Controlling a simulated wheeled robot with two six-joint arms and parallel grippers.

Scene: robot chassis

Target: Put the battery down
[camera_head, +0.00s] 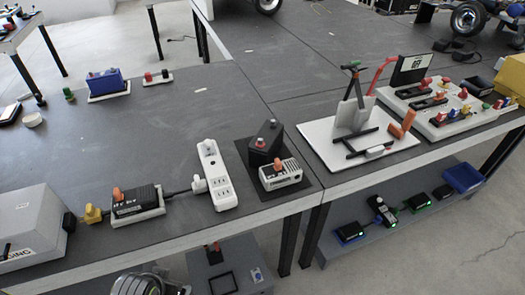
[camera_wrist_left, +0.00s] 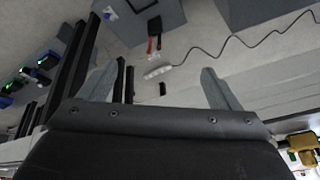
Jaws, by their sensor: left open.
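A dark block (camera_head: 265,142) with a red cap and a black cap on top, battery-like, stands upright on a black mat (camera_head: 300,190) near the front edge of the bench. It is behind a white slotted unit (camera_head: 281,175) with an orange knob. A blue block (camera_head: 105,82), also battery-like, sits on a white tray farther back. I cannot tell which one the task means. My left gripper (camera_wrist_left: 157,88) is open in the left wrist view, with nothing between its fingers. My right gripper is not in view.
A white power strip (camera_head: 216,175) lies left of the mat. A black adapter (camera_head: 136,201) and a grey box (camera_head: 28,225) are farther left. A white board (camera_head: 325,150) with a stand is on the right. The bench middle is mostly clear. A lower shelf (camera_head: 385,228) holds several devices.

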